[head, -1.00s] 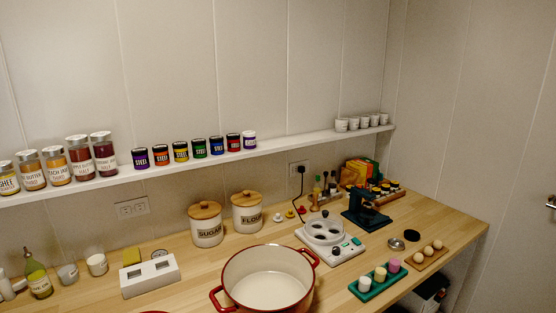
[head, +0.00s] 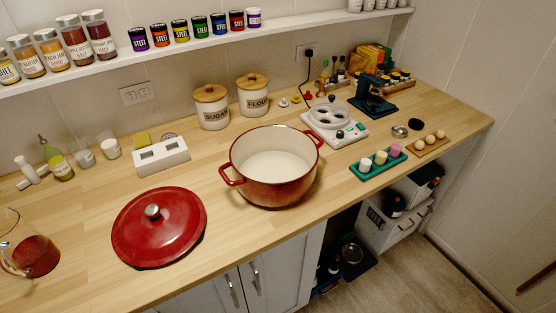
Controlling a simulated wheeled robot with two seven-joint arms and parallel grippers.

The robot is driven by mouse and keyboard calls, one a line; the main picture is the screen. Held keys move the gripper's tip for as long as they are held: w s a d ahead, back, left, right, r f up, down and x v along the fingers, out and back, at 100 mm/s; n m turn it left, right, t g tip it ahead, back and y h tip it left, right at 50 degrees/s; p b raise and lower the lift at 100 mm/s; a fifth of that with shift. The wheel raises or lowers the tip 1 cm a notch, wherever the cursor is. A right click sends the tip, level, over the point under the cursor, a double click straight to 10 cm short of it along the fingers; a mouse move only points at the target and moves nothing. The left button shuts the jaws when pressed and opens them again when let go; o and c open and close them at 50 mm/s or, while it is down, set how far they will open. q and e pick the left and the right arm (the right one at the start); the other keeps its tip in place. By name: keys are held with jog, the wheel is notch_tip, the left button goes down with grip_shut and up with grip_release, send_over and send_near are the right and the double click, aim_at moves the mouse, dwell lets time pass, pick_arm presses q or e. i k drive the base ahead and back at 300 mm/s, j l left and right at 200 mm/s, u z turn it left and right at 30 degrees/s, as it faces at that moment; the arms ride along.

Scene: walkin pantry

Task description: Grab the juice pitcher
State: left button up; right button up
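The juice pitcher (head: 36,257) stands on the wooden counter at the far left of the head view. It is clear glass with reddish-brown liquid in its lower part. A curved, light-coloured handle shows on its left side, and the left edge of the picture cuts part of the pitcher off. Neither of my grippers is in view.
A red lid (head: 160,232) lies right of the pitcher, and an open red pot (head: 272,168) stands beyond it. A white block (head: 161,156), bottles and canisters line the back. Bare counter (head: 85,215) lies between the pitcher and the lid.

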aim_at(31, 251)
jog(key=u, duration=1.85)
